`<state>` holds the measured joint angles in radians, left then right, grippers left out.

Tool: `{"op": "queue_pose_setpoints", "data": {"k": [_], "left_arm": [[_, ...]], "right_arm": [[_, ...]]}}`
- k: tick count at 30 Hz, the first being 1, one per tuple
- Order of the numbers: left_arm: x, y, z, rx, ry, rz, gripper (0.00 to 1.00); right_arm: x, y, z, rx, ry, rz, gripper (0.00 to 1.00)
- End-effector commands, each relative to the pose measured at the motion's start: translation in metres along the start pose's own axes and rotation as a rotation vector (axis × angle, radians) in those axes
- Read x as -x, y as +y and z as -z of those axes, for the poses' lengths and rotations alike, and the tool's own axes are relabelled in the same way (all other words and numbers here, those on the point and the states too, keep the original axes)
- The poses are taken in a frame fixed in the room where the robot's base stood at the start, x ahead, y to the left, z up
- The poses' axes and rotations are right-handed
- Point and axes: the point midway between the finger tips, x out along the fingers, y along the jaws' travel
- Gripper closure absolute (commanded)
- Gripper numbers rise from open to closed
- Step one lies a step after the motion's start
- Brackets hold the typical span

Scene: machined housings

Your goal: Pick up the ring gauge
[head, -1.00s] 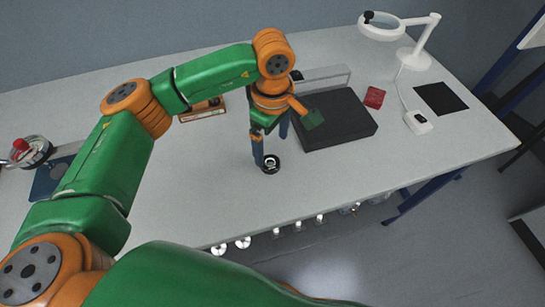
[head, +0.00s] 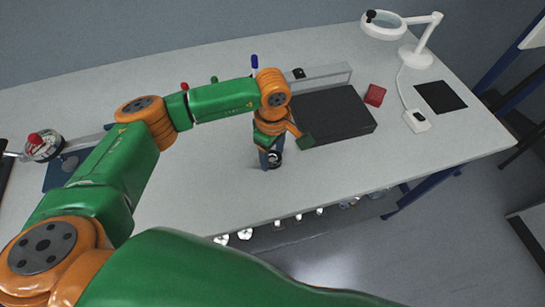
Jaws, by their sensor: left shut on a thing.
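The ring gauge (head: 275,159), a small dark ring with a bright inner part, shows at the lower end of my left gripper, in front of the dark plate. My left gripper (head: 269,160) points down and is shut on the ring gauge. Its fingers hide part of the ring. I cannot tell whether the ring touches the bench or is just above it. My right gripper is out of view.
A black surface plate (head: 333,117) lies right behind the gripper, with a red block (head: 375,95) beside it. A magnifier lamp (head: 415,56) stands at the back right. A device with a red knob (head: 42,146) sits at the left. The front bench is clear.

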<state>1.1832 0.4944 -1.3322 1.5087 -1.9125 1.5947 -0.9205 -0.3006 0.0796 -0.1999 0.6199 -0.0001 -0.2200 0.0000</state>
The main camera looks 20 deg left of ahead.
Motion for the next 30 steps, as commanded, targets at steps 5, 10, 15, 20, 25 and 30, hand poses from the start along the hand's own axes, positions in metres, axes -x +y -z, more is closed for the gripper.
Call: {"op": "queue_pose_setpoints", "data": {"k": [5,10,15,20,25,30], "left_arm": [[0.001,0.000,0.000,0.000,0.000,-0.001,1.00],[0.015,0.001,0.000,0.000,0.001,-0.005,1.00],[0.057,-0.008,-0.024,-0.007,-0.001,-0.009,1.00],[0.094,-0.026,-0.063,-0.012,0.001,-0.008,1.00],[0.116,-0.045,-0.105,-0.008,0.001,-0.005,1.00],[0.128,-0.054,-0.125,-0.003,0.001,-0.002,1.00]], "right_arm": [[-0.001,0.001,0.000,0.000,0.000,-0.001,1.00],[-0.015,0.001,-0.001,0.000,0.001,-0.001,1.00],[-0.029,0.001,-0.002,0.000,0.001,-0.001,1.00],[-0.044,0.001,-0.004,0.001,0.001,-0.002,1.00],[-0.056,0.000,-0.005,0.001,0.001,-0.002,1.00],[-0.058,0.000,-0.005,0.001,0.001,-0.002,1.00]]}}
